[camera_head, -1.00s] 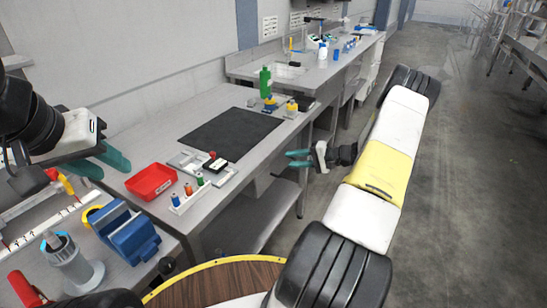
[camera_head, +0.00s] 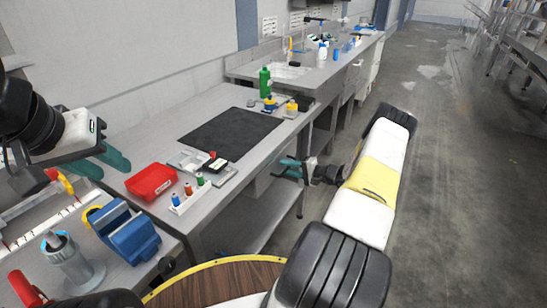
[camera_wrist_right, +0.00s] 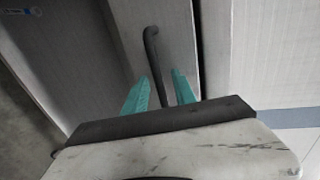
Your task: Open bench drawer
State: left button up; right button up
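The bench drawer (camera_head: 262,182) is a grey front below the top of the near workbench in the head view. In the right wrist view its pale front (camera_wrist_right: 172,28) carries a dark bar handle (camera_wrist_right: 154,62). My right gripper (camera_head: 285,166) is at the drawer front, with its teal fingers open. In the right wrist view the fingers (camera_wrist_right: 160,84) stand on either side of the handle, with a visible gap on the right. The handle's lower end is hidden behind the gripper body. My left gripper (camera_head: 112,166) is open and empty above the bench's left part.
The bench carries a black mat (camera_head: 230,132), a red bin (camera_head: 151,182), a rack of small bottles (camera_head: 190,194), a blue vise (camera_head: 124,232) and a green bottle (camera_head: 265,81). A lower shelf (camera_head: 262,212) lies below the drawer.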

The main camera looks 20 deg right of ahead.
grip_shut()
dwell(1.4)
